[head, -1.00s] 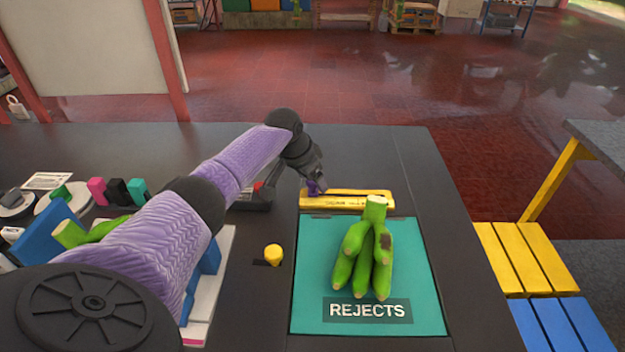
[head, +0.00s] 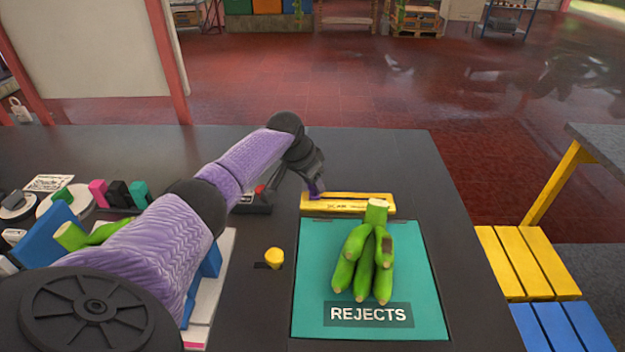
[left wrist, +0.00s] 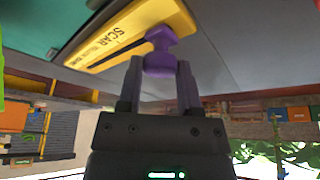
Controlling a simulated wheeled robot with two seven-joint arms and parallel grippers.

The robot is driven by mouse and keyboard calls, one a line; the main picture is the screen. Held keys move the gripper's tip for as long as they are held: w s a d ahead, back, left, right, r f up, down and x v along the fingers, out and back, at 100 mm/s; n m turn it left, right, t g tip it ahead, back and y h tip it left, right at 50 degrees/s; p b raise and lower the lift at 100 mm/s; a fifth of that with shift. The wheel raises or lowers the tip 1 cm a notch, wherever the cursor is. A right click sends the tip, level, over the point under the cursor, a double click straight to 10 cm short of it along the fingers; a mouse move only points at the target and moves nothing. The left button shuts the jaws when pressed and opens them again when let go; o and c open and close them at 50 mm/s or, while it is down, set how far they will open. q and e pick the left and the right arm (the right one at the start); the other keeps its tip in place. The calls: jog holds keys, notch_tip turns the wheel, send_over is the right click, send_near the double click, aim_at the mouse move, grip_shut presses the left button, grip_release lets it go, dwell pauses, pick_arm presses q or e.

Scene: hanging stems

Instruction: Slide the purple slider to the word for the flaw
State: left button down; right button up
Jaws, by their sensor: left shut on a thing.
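The yellow slider bar (head: 360,204) lies flat on the dark table, just behind the teal mat. The purple slider (left wrist: 160,45) is at the bar's left end in the head view, partly hidden there by my gripper. My left gripper (head: 316,188) is shut on the slider; its two fingers show on either side of it in the left wrist view (left wrist: 160,75). The word SCAR reads on the bar (left wrist: 88,48) in that view; the smaller words are not clear. The green banana bunch (head: 364,268) has a dark brown patch on its right finger.
The teal mat (head: 308,290) marked REJECTS bears the bananas. A yellow knob (head: 274,258) stands left of it. A blue object (head: 52,230), more green bananas (head: 75,236) and small coloured blocks (head: 118,192) are at the left. The table is clear behind the bar.

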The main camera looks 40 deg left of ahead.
aim_at(341, 194)
dwell(0.8)
pick_arm(q)
jog(key=shift+w+d, duration=0.1)
jog(key=w+d, duration=0.3)
jog(key=shift+d, duration=0.3)
jog(key=shift+c, duration=1.4)
grip_release()
jog(key=p+v, duration=0.4)
jog(key=v, duration=0.6)
jog(key=shift+p, duration=0.35)
